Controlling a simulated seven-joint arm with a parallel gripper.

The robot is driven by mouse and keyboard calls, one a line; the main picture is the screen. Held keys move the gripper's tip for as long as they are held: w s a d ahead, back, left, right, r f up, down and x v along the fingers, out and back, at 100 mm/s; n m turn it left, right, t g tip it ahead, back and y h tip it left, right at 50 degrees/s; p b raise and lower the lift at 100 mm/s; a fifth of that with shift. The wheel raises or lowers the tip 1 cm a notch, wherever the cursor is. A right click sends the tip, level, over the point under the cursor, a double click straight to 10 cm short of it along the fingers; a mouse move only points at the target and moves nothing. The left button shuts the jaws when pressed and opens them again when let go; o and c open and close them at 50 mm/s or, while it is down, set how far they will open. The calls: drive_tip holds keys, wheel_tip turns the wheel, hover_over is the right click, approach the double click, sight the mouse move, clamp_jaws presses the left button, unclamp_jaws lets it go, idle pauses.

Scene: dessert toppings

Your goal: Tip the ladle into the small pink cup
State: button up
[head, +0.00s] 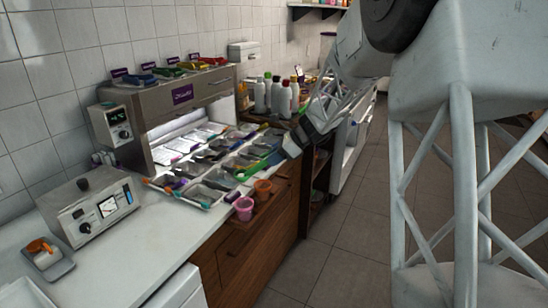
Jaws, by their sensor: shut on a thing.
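The small pink cup (244,208) stands upright on the wooden ledge in front of the topping trays. An orange cup (263,188) stands just behind it to the right. My gripper (288,150) is up and to the right of both cups, at the right end of the topping trays. It is shut on the ladle, whose green handle (262,166) runs down and left over the trays. The ladle's bowl is too small to make out, so I cannot tell what it holds. The ladle is apart from the pink cup.
Several topping trays (205,196) with coloured handles fill the counter behind the cups. Bottles (275,95) stand beyond them. A scale-like machine (90,208) sits at left. The floor at right is clear.

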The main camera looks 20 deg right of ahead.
drive_tip(key=shift+f, duration=0.2)
wheel_tip(320, 180, down, 6)
drive_tip(key=d+n+t+y, duration=0.1)
drive_tip(key=n+y, duration=0.2)
drive_tip(key=n, duration=2.5)
drive_tip(key=shift+f, duration=0.2)
idle(1.3)
drive_tip(key=shift+y, duration=0.3)
drive_tip(key=shift+w+m, duration=0.15)
drive_tip(key=shift+m, duration=0.15)
idle(1.6)
